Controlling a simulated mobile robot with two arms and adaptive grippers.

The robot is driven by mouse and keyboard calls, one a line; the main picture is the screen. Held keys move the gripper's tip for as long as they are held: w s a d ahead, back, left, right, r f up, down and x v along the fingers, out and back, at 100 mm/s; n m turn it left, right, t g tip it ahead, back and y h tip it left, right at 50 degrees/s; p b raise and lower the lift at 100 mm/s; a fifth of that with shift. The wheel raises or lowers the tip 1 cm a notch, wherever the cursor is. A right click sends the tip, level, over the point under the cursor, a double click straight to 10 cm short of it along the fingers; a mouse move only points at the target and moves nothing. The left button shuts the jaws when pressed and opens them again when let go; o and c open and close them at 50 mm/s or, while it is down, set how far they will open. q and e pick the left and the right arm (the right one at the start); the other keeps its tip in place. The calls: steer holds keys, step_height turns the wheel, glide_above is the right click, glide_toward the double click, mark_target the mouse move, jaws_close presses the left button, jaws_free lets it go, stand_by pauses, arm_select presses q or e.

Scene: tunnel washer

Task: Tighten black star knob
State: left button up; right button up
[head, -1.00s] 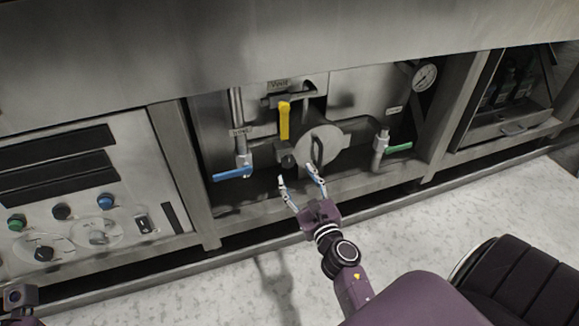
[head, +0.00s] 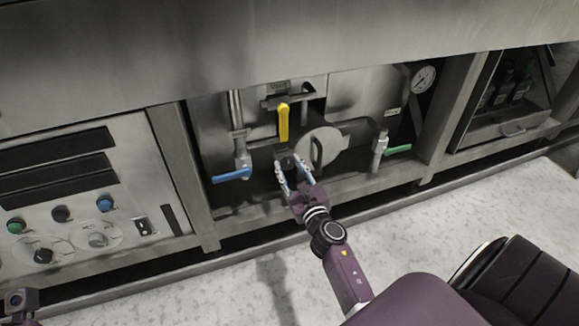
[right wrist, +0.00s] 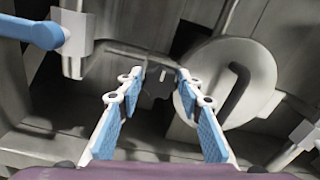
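The black star knob (head: 287,160) is a small dark shape below the yellow-handled valve, left of a round metal cover (head: 318,147). In the right wrist view the knob (right wrist: 155,88) is dim and shows between the fingertips. My right gripper (head: 290,167) is open, with its blue-padded fingers pointing at the knob, one tip on each side of it in the picture. In the right wrist view my right gripper (right wrist: 160,80) has a clear gap between its fingers. I cannot tell whether they touch the knob. A purple part of my left arm shows at the lower left edge.
A yellow lever (head: 284,122) hangs just above the knob. A blue lever (head: 232,174) is to the left and a green lever (head: 397,149) to the right. A gauge (head: 425,78) is at upper right. The recess has a low front sill (head: 350,185).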

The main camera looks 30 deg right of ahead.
steer(key=c, duration=0.4)
